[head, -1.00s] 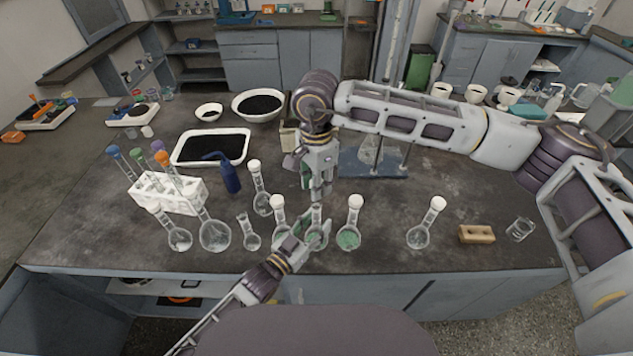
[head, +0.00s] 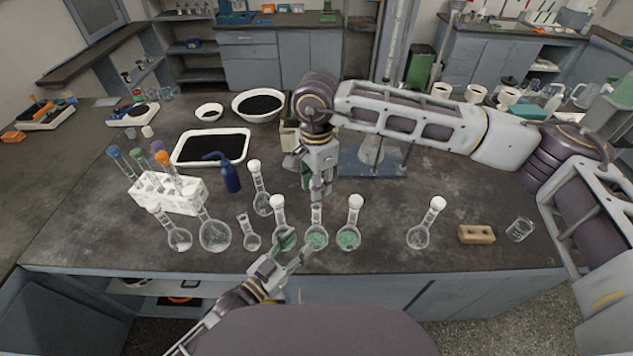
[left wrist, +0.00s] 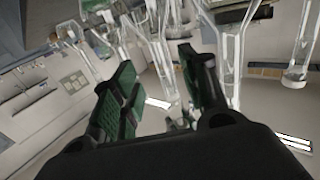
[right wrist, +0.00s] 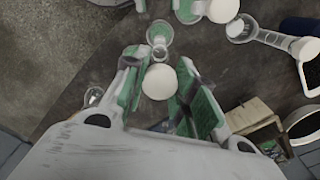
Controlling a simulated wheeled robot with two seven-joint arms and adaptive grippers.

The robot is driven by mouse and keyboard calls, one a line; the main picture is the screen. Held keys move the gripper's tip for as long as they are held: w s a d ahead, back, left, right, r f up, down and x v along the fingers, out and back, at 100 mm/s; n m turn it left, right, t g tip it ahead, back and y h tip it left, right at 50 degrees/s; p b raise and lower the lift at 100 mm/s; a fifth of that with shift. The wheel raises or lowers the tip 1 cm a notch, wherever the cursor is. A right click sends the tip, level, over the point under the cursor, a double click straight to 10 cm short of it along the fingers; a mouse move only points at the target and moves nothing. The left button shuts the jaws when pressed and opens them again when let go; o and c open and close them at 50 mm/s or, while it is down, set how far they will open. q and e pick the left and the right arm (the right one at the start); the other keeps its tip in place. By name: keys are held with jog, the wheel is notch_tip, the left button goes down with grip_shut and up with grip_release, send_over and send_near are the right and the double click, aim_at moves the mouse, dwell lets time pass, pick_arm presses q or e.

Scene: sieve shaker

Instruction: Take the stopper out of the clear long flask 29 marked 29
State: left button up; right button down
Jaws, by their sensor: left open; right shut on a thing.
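A clear long-necked flask (head: 317,238) stands near the table's front edge, below my right gripper. I cannot read its mark. My right gripper (head: 319,196) points down over the neck. In the right wrist view, its green-padded fingers (right wrist: 157,65) are shut on a round white stopper (right wrist: 160,83). The flask (right wrist: 160,33) shows just beyond the stopper; whether the stopper still sits in the neck I cannot tell. My left gripper (head: 297,248) is open and low, at the front left of this flask. Its fingers (left wrist: 157,65) have clear glass beyond them in the left wrist view.
White-stoppered flasks stand close by at left (head: 278,211) and right (head: 350,238), with another (head: 419,237) further right. A white rack (head: 168,193), a blue wash bottle (head: 231,178) and a black-filled tray (head: 211,147) are to the left. A tan block (head: 477,234) lies right.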

pick_arm(q)
jog(key=shift+v, duration=1.8)
